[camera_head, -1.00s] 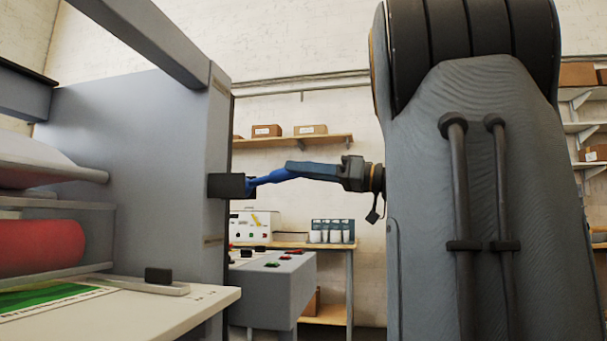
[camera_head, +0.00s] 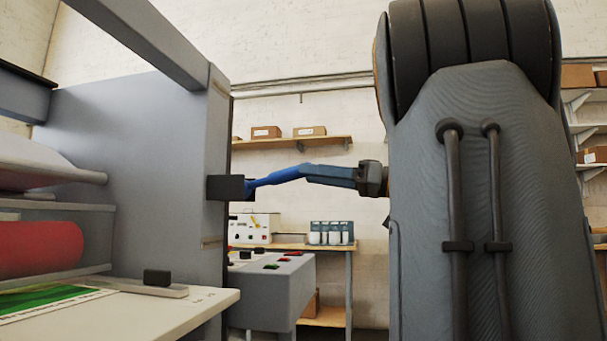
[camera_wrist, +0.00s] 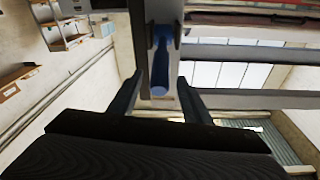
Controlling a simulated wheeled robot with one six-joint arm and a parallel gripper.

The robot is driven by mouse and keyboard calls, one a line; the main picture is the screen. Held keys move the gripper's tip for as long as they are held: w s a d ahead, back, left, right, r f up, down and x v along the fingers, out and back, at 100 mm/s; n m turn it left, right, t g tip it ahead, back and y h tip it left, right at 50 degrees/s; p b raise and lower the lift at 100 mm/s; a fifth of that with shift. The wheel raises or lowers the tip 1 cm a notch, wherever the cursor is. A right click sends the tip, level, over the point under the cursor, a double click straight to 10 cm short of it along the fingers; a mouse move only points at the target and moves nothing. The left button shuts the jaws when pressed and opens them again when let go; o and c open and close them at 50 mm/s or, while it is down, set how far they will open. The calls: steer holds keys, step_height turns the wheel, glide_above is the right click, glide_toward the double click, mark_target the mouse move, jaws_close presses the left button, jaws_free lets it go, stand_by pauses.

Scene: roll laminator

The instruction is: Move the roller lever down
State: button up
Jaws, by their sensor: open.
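The blue roller lever (camera_head: 272,179) sticks out to the right from a dark block (camera_head: 226,188) on the grey side panel of the laminator, rising slightly toward its free end. My gripper (camera_head: 305,172) is at the lever's free end, with its dark fingers pointing left toward the machine. In the wrist view, the lever (camera_wrist: 160,72) runs lengthwise between the two spread fingers of my gripper (camera_wrist: 158,85), with gaps visible on both sides. The gripper is open. The lever's far tip is partly hidden by a finger in the head view.
The laminator's side panel (camera_head: 140,150), red roller (camera_head: 50,248) and feed table (camera_head: 130,312) with a green sheet (camera_head: 45,299) fill the left. A grey control console (camera_head: 275,290) stands below the lever. Shelves and a bench are behind. Open air surrounds the lever's right side.

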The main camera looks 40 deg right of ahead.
steer(key=v, duration=0.4)
steer(key=shift+s, duration=0.1)
stand_by(0.5)
